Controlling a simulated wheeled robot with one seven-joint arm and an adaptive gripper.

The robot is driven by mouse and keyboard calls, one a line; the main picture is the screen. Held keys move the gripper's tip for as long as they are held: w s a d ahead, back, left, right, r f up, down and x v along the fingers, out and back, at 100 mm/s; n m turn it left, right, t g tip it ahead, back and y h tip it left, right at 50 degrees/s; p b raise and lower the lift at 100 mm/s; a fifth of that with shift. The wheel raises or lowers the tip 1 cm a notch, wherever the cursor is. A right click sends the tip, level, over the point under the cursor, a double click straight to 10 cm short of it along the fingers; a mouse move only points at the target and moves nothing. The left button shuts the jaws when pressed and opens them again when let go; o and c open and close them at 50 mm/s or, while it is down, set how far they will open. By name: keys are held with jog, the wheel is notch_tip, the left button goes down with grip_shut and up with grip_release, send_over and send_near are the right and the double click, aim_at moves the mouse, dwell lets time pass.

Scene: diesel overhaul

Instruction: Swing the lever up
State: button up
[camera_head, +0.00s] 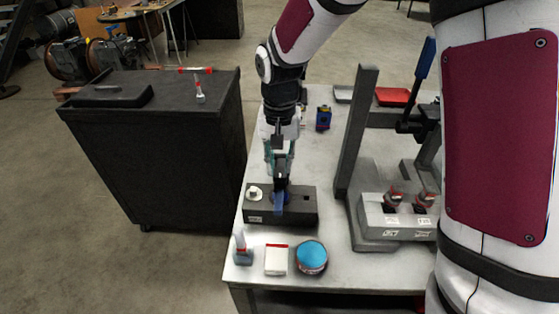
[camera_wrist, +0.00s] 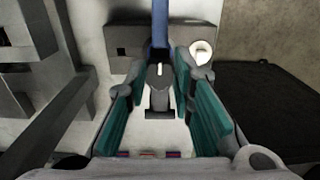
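A blue lever (camera_head: 279,203) sits on a dark grey box (camera_head: 302,208) on the workbench, its blue part hanging over the box's front face. In the wrist view the blue lever (camera_wrist: 160,24) runs from the top edge down to the fingertips. My gripper (camera_head: 279,178) points down just above the box. Its teal-padded fingers show apart in the wrist view (camera_wrist: 162,62), one on each side of the lever's line. I see no clear contact with the lever. The fingers hide part of the lever's mount.
A white knob (camera_head: 254,193) is on the box, left of the lever. A blue-topped tin (camera_head: 311,257), a white-and-red box (camera_head: 276,260) and a small bottle (camera_head: 242,248) stand in front. A press frame (camera_head: 358,150) stands right. A dark cabinet (camera_head: 150,150) is left.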

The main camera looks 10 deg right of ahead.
jog(key=shift+o, duration=0.4)
notch_tip(320, 180, up, 12)
dwell(0.4)
